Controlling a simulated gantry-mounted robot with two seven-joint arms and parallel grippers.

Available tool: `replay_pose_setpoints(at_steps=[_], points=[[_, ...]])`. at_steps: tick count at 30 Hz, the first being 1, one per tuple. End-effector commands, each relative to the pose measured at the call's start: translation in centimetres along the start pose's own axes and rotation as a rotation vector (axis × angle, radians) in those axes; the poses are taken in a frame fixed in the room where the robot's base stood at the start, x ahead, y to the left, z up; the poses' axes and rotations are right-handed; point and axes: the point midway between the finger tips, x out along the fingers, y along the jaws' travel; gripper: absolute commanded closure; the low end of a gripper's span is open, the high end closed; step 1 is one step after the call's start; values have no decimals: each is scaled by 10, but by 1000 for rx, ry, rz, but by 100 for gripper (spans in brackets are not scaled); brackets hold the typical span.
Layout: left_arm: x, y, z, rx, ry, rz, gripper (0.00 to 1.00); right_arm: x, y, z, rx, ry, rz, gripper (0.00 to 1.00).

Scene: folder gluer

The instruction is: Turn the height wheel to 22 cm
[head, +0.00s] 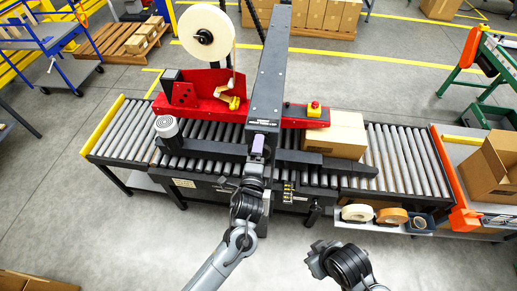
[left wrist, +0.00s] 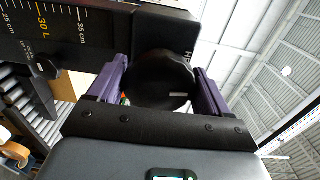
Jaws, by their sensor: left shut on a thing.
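The height wheel (left wrist: 160,80) is a round black knob with a pale mark on its face, seen in the left wrist view. My left gripper (left wrist: 158,88) has its two purple fingers on either side of the wheel and is shut on it. In the head view my left gripper (head: 257,150) is at the front of the dark column (head: 268,80) and hides the wheel. A black scale (left wrist: 60,32) with white and orange cm marks runs beside the wheel; 30 and 35 cm are readable, its pointer is not. My right arm ends low in the head view; its fingers cannot be made out.
A cardboard box (head: 338,135) lies on the roller conveyor (head: 405,160) right of the column. Tape rolls (head: 357,213) sit on a front shelf. A tape reel (head: 207,38) stands above the red unit (head: 200,95). An open carton (head: 490,170) stands far right.

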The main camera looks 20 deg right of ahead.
Motion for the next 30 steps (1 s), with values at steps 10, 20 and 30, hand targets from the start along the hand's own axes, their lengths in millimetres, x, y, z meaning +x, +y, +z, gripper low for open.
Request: replay_pose_setpoints(at_steps=[10,20,30], points=[[0,1,1,128,-5,4,52,-4,2,-1,-8,-1,6,100],[0,1,1,146,-6,4,52,-4,2,-1,-7,-1,5,100],[0,1,1,144,-6,3,0,-5,0,-1,0,0,0,100]])
